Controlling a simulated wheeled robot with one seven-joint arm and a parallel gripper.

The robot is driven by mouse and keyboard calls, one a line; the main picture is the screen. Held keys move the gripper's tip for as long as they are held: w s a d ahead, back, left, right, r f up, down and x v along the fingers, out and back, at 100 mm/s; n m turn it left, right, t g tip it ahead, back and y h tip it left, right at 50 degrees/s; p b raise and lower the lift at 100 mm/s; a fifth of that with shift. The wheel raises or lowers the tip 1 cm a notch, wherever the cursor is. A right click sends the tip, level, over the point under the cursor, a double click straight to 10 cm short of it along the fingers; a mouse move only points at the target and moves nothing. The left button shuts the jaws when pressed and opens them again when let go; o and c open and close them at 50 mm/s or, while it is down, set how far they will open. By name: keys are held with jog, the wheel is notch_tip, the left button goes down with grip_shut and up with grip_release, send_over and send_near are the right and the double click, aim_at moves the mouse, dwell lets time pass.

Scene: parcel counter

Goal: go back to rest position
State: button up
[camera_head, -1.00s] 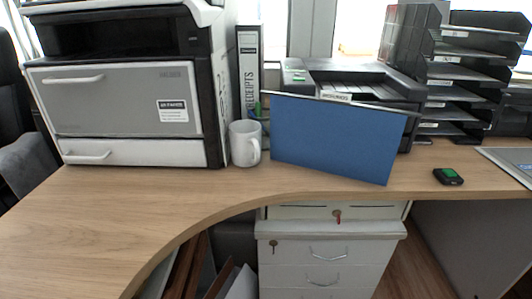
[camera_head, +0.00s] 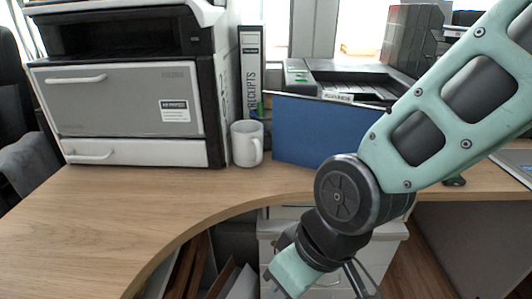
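My arm, pale green with dark joints, reaches in from the right edge of the head view, in front of the counter (camera_head: 130,205). Its lower end hangs in front of the drawer unit, below the counter's front edge. Thin dark parts at the bottom of the picture look like part of my gripper (camera_head: 361,282). The lower edge of the frame cuts them off, so I cannot tell whether it is open or shut, or whether it holds anything.
A blue folder (camera_head: 310,135) stands tilted on the counter, partly behind my arm. A white mug (camera_head: 246,144), a receipts binder (camera_head: 250,70) and a large printer (camera_head: 120,100) are to its left. White drawers (camera_head: 385,250) stand below. The counter's left part is clear.

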jog(key=s+d+r+m+h, duration=0.1)
jog(key=s+d+r, duration=0.1)
jog(key=d, duration=0.3)
jog(key=s+d+r+h, duration=0.1)
jog(key=d+r+h, duration=0.1)
jog(key=d, duration=0.4)
notch_tip(320, 180, up, 23)
jog(key=p, duration=2.3)
jog(key=shift+s+g, duration=0.25)
jog(key=shift+g, duration=0.15)
jog(key=shift+f, duration=0.1)
